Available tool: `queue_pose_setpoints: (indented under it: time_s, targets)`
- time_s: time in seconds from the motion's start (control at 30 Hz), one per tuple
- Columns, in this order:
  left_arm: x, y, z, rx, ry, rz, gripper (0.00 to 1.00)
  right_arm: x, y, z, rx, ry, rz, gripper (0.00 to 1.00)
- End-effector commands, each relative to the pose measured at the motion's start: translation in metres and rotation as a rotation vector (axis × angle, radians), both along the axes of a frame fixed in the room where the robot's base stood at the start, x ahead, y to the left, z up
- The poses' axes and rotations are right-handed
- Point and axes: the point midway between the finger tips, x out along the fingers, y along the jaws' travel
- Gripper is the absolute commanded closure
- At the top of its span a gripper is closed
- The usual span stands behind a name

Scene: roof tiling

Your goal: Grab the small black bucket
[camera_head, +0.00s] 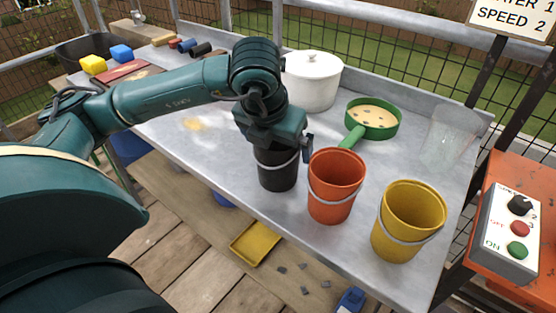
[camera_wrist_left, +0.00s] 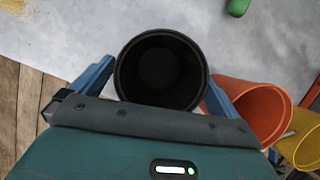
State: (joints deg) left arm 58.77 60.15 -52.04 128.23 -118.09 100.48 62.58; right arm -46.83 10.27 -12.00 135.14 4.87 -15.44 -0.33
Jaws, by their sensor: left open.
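The small black bucket (camera_head: 277,172) stands upright on the metal table, left of an orange bucket (camera_head: 336,186). My left gripper (camera_head: 280,140) is over its rim from behind and above, hiding part of its top. In the left wrist view the black bucket (camera_wrist_left: 161,70) is empty, and its round mouth lies between the two blue fingers of my left gripper (camera_wrist_left: 160,88). The fingers are apart, one on each side of the bucket. I cannot tell whether they touch it. My right gripper is not in view.
A yellow bucket (camera_head: 408,222) stands right of the orange one. A white lidded pot (camera_head: 311,80) and a green pan (camera_head: 373,117) are behind. A control box (camera_head: 511,230) is at the right. The table (camera_head: 195,145) is clear left of the black bucket.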

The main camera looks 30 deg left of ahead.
Motion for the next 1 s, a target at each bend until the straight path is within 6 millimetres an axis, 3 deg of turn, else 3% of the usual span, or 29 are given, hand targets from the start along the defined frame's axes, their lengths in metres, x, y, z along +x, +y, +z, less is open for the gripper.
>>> queue_pose_setpoints:
  time_s: [0.1,0.37,0.83,1.0]
  targets:
    - [0.0037,0.0014,-0.0104,0.001,0.000,0.001,0.00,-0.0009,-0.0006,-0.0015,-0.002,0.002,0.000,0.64]
    - [0.0045,0.0015,-0.0116,0.000,-0.001,0.000,0.01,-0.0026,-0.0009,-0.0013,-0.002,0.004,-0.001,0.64]
    - [0.0045,0.0015,-0.0111,0.000,-0.001,0.001,0.39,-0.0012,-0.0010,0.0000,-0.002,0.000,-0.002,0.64]
    - [0.0046,0.0015,-0.0109,0.000,-0.002,0.001,0.40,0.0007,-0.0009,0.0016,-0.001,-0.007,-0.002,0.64]
